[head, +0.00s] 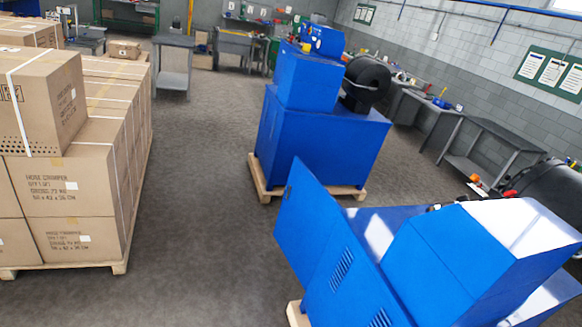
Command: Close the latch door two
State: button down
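A blue crimper machine (435,262) stands on a wooden pallet at the lower right, partly cut off by the frame edge. A flat blue door (308,222) stands open on its left side, swung out from the body. A small dark mark, perhaps a latch, shows near the door's left edge. Vent slots show on the panel beside the door. Whether this is door two, I cannot tell. My gripper is not in view.
Another blue crimper (320,145) stands on a pallet farther back, with a black round part on its right. Stacked cardboard boxes (75,205) on a pallet line the left. Grey floor (195,190) between is clear. Workbenches (490,145) stand along the walls.

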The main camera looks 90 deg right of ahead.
aim_at(308, 216)
jog(key=z, duration=2.7)
jog(key=k, duration=0.75)
jog(key=i, duration=0.75)
jog(key=u, duration=0.1)
